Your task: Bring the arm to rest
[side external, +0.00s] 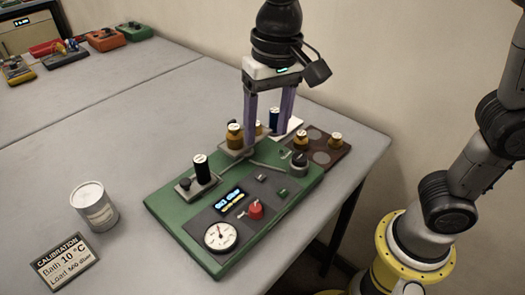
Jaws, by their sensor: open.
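My gripper (267,142) points down over the far part of a green apparatus base (160,203). Its two purple fingers are apart. A brass weight (235,138) stands just left of the fingers on a grey plate, and part of another brass piece (258,128) shows between them. I see nothing clearly held; whether the fingertips touch anything cannot be told. A black cylinder (202,170) with a white top stands upright on the base's left side. A dark blue cylinder (274,118) stands behind the fingers, partly hidden.
The base carries a dial gauge (221,237), a red knob (256,210) and a lit display (229,199). A brown tray (321,158) holds brass weights. A white can (94,207) and calibration card (65,262) stand front left. Coloured instruments (68,54) lie back left. The table's left middle is clear.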

